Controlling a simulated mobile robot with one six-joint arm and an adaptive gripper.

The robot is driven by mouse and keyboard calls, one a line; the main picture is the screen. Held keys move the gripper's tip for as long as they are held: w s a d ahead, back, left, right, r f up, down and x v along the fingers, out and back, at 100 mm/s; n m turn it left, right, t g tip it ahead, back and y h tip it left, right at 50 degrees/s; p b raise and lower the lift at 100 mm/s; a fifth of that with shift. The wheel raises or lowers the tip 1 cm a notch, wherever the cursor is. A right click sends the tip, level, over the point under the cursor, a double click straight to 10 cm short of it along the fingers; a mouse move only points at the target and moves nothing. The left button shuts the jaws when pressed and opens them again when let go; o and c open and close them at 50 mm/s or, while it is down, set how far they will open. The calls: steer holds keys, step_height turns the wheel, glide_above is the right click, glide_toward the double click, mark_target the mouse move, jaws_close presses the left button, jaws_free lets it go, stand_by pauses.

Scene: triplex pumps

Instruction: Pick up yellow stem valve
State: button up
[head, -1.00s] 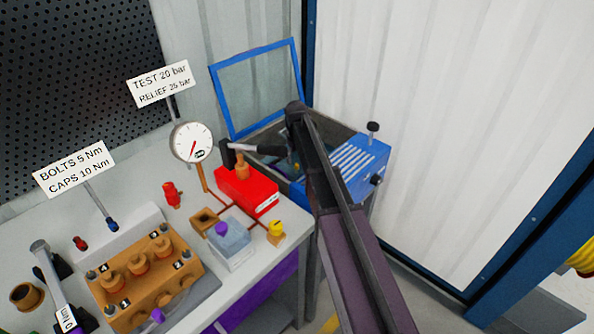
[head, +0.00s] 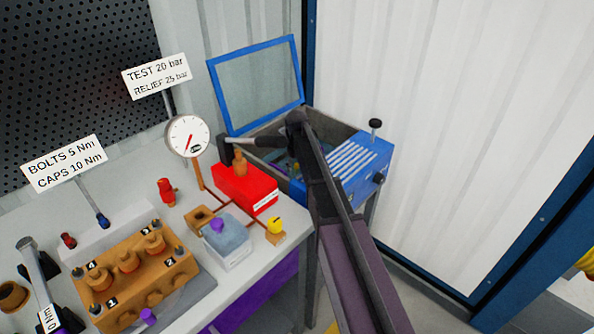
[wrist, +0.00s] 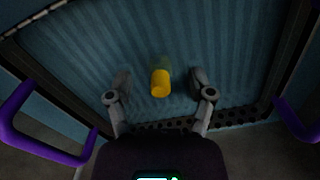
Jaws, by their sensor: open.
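The yellow stem valve (wrist: 160,83) shows in the wrist view as a short yellow cylinder with a dull green end behind it. It appears over a blue ribbed floor. My gripper (wrist: 160,74) is open, with one finger on each side of the valve and a visible gap on both sides. I cannot tell how far the fingertips are above or behind it. In the head view my arm reaches into the open blue-lidded tank (head: 343,137), and my gripper is mostly hidden there.
Purple handles (wrist: 40,125) stand left and right of the gripper, and a perforated strip (wrist: 235,118) lies near it. On the bench are a red pump (head: 247,188), a gauge (head: 188,136), a brown manifold (head: 142,270) and a yellow-topped fitting (head: 275,225).

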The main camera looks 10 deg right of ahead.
mark_target(297, 164)
stand_by(0.3)
jaws_close()
steer(key=shift+r, duration=0.15)
stand_by(0.3)
step_height(297, 164, up, 10)
steer(key=p, duration=1)
stand_by(0.6)
